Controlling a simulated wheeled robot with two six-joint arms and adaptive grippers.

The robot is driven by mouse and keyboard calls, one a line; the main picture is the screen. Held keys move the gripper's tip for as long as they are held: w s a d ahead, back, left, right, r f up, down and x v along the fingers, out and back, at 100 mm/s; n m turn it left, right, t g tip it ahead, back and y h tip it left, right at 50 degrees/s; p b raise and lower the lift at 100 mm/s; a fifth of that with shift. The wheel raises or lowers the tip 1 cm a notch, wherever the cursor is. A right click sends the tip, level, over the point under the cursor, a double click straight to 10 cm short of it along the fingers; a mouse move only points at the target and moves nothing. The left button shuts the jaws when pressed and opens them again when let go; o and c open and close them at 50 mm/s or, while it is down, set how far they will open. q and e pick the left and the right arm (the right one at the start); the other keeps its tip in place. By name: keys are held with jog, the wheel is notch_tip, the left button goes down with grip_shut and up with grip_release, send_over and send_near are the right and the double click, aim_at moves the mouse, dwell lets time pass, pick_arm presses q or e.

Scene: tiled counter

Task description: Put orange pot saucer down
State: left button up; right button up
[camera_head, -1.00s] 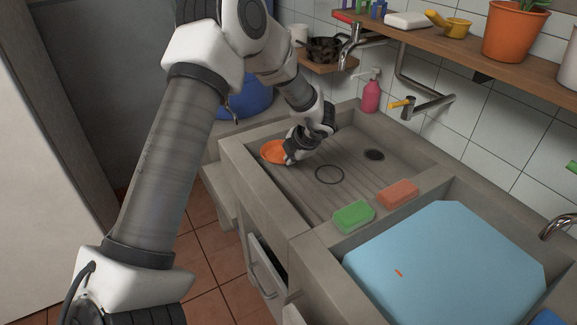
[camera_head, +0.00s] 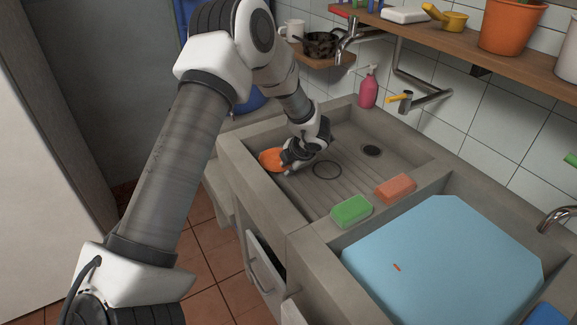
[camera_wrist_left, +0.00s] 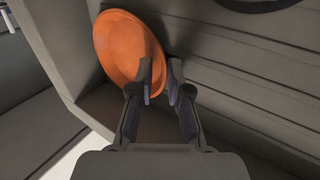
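The orange pot saucer (camera_head: 269,159) is at the left end of the left sink basin (camera_head: 345,190), tilted, close to the basin's side wall. In the left wrist view the saucer (camera_wrist_left: 125,48) shows its round face, with its right rim between the fingertips. My left gripper (camera_wrist_left: 160,75) is shut on that rim, its fingers a small gap apart. In the head view the left gripper (camera_head: 288,160) is low in the basin, just right of the saucer. I cannot tell whether the saucer's lower edge touches the basin. My right gripper is not in view.
A green sponge (camera_head: 351,211) and a red sponge (camera_head: 396,188) lie on the divider. A blue board (camera_head: 445,265) covers the right basin. A pink soap bottle (camera_head: 368,88) and taps stand behind. An orange pot (camera_head: 510,25) is on the shelf. The basin's middle is clear.

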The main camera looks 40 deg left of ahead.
pick_arm(q)
jog(key=p+v, duration=0.1)
jog(key=v, duration=1.1)
